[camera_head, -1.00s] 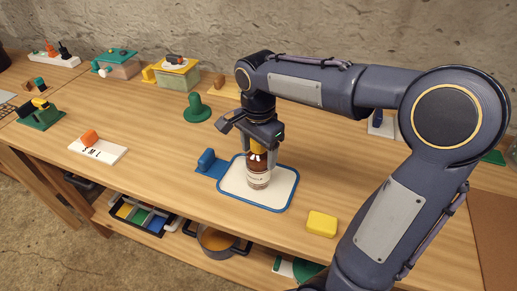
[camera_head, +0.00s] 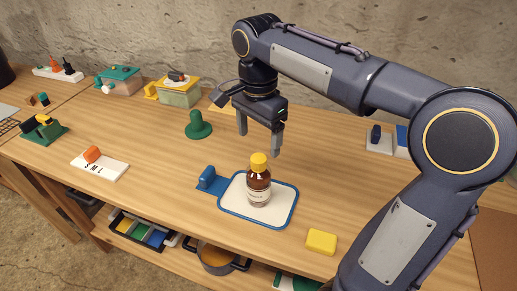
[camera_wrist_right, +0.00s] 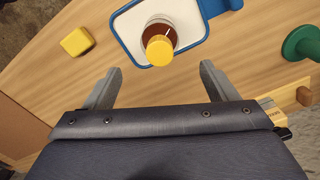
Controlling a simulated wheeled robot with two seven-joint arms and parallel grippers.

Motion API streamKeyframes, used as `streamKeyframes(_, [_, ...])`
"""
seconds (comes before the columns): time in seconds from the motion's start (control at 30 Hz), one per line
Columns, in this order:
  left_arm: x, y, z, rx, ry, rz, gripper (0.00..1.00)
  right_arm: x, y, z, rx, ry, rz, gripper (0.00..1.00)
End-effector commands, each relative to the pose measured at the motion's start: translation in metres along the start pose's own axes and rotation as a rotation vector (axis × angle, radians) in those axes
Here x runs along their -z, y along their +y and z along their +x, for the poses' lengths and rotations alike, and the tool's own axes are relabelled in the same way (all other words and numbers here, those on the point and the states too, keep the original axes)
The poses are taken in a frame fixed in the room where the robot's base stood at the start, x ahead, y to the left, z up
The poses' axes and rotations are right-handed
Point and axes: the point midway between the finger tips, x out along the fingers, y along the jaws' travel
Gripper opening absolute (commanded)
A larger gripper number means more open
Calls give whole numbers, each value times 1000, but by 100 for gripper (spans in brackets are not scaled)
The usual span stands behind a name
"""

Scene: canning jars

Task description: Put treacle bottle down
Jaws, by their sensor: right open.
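The treacle bottle (camera_head: 258,183), brown with a yellow cap and a pale label, stands upright on a white mat with a blue rim (camera_head: 228,212). In the right wrist view the bottle's cap (camera_wrist_right: 160,50) shows from above, beyond the fingertips. My right gripper (camera_head: 259,144) is open and empty, raised above and behind the bottle and apart from it. Its two spread fingers also show in the right wrist view (camera_wrist_right: 160,75). My left gripper is not in view.
A blue block-like piece (camera_head: 208,178) adjoins the mat's left side. A yellow block (camera_head: 321,241) lies at front right, and a green knobbed piece (camera_head: 198,127) stands behind left. A white S M L board (camera_head: 100,166) lies further left. A pot (camera_head: 217,259) sits on the shelf below.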

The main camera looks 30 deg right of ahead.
Motion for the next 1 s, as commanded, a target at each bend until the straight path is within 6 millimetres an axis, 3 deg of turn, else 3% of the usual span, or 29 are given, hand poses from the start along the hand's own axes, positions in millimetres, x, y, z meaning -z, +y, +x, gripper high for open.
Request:
streamKeyframes(0.17, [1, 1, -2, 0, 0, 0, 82, 0, 2, -15, 6, -3, -14, 79])
streamKeyframes(0.27, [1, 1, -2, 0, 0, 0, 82, -2, 17, -13, 43, -21, -99, 79])
streamKeyframes(0.37, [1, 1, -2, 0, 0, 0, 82, -10, 47, 0, 128, -46, -286, 79])
streamKeyframes(0.5, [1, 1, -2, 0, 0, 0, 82, -32, 95, 33, 308, -44, -611, 79])
streamKeyframes(0.63, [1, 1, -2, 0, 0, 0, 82, -57, 128, 66, 464, 21, -863, 79])
streamKeyframes(0.8, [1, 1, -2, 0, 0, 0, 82, -80, 149, 98, 583, 124, -1057, 79])
streamKeyframes(1.0, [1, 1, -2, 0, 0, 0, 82, -86, 154, 108, 613, 163, -1116, 79])
